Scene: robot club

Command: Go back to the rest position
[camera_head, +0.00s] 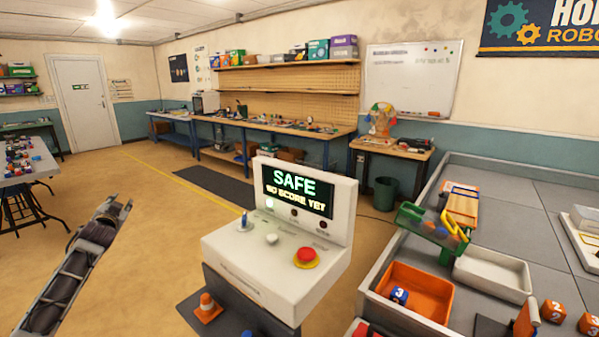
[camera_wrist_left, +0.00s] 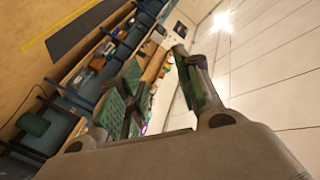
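My left gripper (camera_head: 117,208) is raised at the left of the head view, over bare floor and away from the furniture. In the left wrist view its two green-padded fingers (camera_wrist_left: 155,72) stand apart, with the room showing between them and nothing held. My right gripper is in neither view. The control console (camera_head: 275,245) stands in front of me, its screen (camera_head: 297,191) reading "SAFE" and "NO SCORE YET". It has a red button (camera_head: 306,256) on a yellow ring.
A grey-topped table (camera_head: 415,257) at the right holds an orange bin (camera_head: 424,283) with a blue block, a white tray (camera_head: 494,272), a green basket (camera_head: 425,222) and orange blocks (camera_head: 553,311).

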